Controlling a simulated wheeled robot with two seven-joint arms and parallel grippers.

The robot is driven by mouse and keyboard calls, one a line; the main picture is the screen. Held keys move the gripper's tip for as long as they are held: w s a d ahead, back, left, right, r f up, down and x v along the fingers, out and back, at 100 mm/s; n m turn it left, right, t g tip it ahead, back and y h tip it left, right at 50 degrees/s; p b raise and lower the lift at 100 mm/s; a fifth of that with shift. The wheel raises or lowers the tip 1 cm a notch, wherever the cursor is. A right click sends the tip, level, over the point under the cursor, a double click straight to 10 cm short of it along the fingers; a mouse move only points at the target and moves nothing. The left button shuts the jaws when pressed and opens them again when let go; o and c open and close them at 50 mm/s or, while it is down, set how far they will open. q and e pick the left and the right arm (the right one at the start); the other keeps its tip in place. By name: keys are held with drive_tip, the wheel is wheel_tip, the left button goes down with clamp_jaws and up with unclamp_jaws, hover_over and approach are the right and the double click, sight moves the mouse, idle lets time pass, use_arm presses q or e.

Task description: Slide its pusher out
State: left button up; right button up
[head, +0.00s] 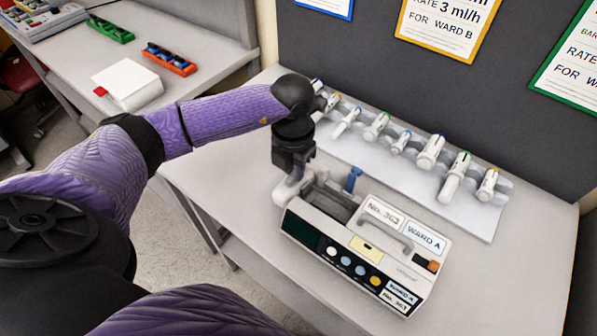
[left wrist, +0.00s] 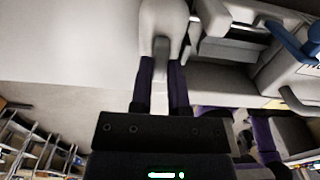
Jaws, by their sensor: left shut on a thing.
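A grey-white infusion pump (head: 345,245) stands on the table, labelled WARD A, with a dark screen, several round buttons and an open trough on top. Its light grey pusher (head: 284,192) is at the pump's left end; it also shows in the left wrist view (left wrist: 163,18). My left gripper (head: 298,172) comes down over the pusher from above. In the left wrist view the fingers (left wrist: 162,85) are on either side of a narrow grey part of the pusher. The gripper hides some of the pusher in the head view. My right gripper is not in view.
A blue clamp lever (head: 353,179) stands up beside the trough. A white rack (head: 400,170) with several syringes is behind the pump. Order cards hang on the dark panel (head: 360,60). The table (head: 235,180) left of the pump is clear.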

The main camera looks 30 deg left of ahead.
use_arm(q)
drive_tip(key=shift+w+a+b, duration=0.15)
drive_tip(key=shift+a+b, duration=0.35)
drive_tip(key=shift+a, duration=1.35)
drive_tip(key=shift+w+a+b, duration=0.15)
drive_tip(key=shift+a+b, duration=0.3)
drive_tip(key=shift+a, duration=1.65)
drive_tip(key=o, duration=0.7)
drive_tip(key=shift+c, duration=0.2)
wheel_tip(320, 180, up, 7)
drive_tip(key=p, duration=0.5)
drive_tip(key=shift+p, duration=0.4)
